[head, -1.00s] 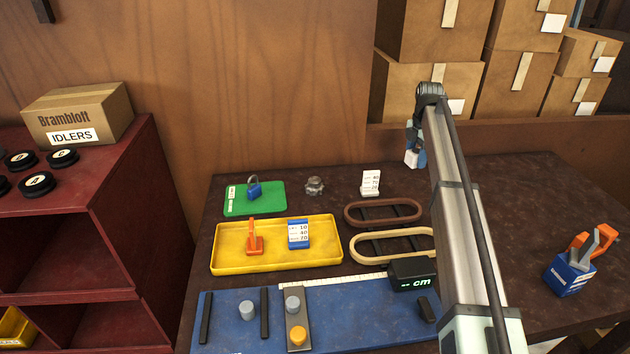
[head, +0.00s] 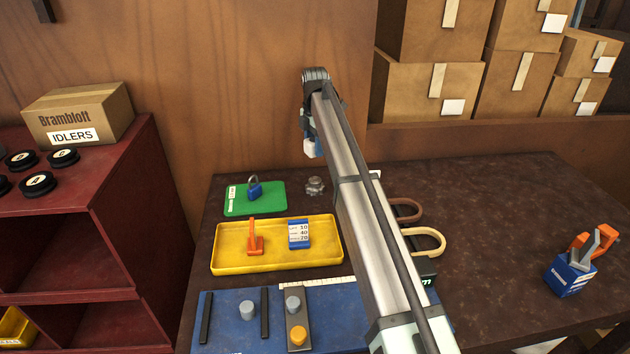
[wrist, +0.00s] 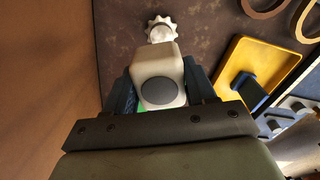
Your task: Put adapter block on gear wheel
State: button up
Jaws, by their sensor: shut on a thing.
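The adapter block appears to be the white block with a round grey face (wrist: 158,92) between my fingers in the wrist view. In the head view its white lower end (head: 313,149) shows below my gripper (head: 308,128). My gripper is shut on it and holds it in the air above the back of the table. The gear wheel is a small grey toothed piece (head: 315,186) on the dark table, just right of the green mat. It also shows in the wrist view (wrist: 160,28), just beyond the block's top edge. The block is apart from the gear wheel in the head view.
A green mat (head: 235,206) with a blue padlock (head: 254,190) lies left of the gear. A yellow tray (head: 225,256) is in front. A brown belt loop (head: 410,206) and a cream one (head: 435,236) lie right, partly hidden by my arm. A wooden wall stands behind.

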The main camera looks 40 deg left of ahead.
aim_at(315, 180)
jog(key=shift+w+a+m, duration=0.1)
jog(key=shift+a+m, duration=0.05)
jog(key=shift+m, duration=1.75)
jog(key=shift+f+m, duration=0.1)
jog(key=shift+m, duration=0.2)
notch_tip(315, 180, down, 10)
jog(key=shift+r, duration=0.15)
jog(key=o, duration=1.1)
notch_tip(315, 180, up, 12)
jog(key=shift+r, duration=0.1)
